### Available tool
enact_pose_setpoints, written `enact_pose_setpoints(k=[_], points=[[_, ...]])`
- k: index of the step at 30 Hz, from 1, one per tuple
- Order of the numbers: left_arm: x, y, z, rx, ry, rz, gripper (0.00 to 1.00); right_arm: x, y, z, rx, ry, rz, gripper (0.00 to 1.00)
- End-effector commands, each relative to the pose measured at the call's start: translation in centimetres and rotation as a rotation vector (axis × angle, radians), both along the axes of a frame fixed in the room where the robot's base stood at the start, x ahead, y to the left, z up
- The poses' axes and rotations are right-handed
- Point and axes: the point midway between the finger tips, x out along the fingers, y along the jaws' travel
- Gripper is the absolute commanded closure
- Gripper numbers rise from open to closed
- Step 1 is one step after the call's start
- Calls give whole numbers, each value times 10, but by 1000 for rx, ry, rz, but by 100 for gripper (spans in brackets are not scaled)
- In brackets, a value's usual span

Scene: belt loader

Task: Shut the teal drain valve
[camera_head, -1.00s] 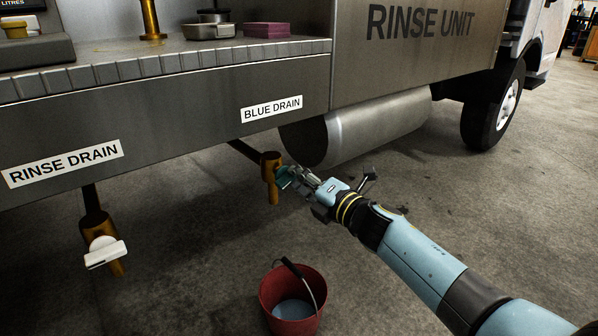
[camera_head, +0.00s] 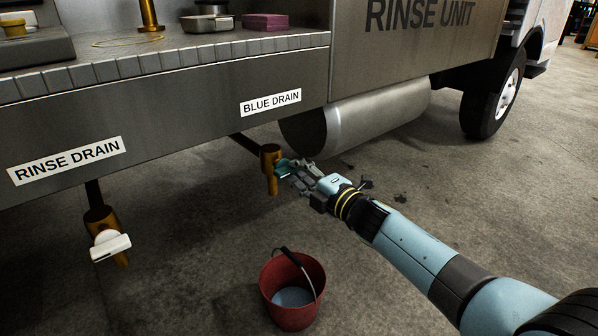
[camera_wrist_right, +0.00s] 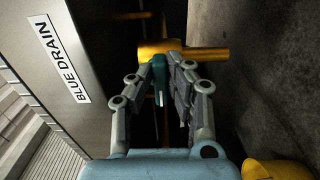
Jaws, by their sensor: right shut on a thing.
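The teal drain valve handle (camera_head: 283,167) sits on the side of a brass valve body (camera_head: 270,158) under the "BLUE DRAIN" label (camera_head: 271,103). My right gripper (camera_head: 289,171) reaches in from the right and is shut on the teal handle. In the right wrist view the teal handle (camera_wrist_right: 159,78) lies between the fingers, in front of the brass body (camera_wrist_right: 185,54). The fingers hide part of the handle. My left gripper is not in view.
A second brass valve with a white handle (camera_head: 110,246) hangs at left under the "RINSE DRAIN" label (camera_head: 67,161). A red bucket (camera_head: 292,310) with liquid in it stands on the floor below. A metal cylinder (camera_head: 375,112) lies behind my right gripper.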

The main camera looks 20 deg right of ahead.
Motion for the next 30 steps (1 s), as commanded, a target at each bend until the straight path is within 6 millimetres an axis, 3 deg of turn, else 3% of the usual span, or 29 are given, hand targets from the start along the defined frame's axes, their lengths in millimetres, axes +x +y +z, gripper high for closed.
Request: enact_pose_setpoints(k=[6,7,12,22,30], points=[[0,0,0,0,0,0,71,-1,0,-2,3,4,-1,100],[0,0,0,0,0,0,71,-1,0,-2,3,4,-1,82],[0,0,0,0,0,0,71,-1,0,-1,2,3,-1,62],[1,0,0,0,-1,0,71,-6,-2,-2,0,3,-1,62],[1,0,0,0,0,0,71,-56,-20,-2,-2,3,0,62]])
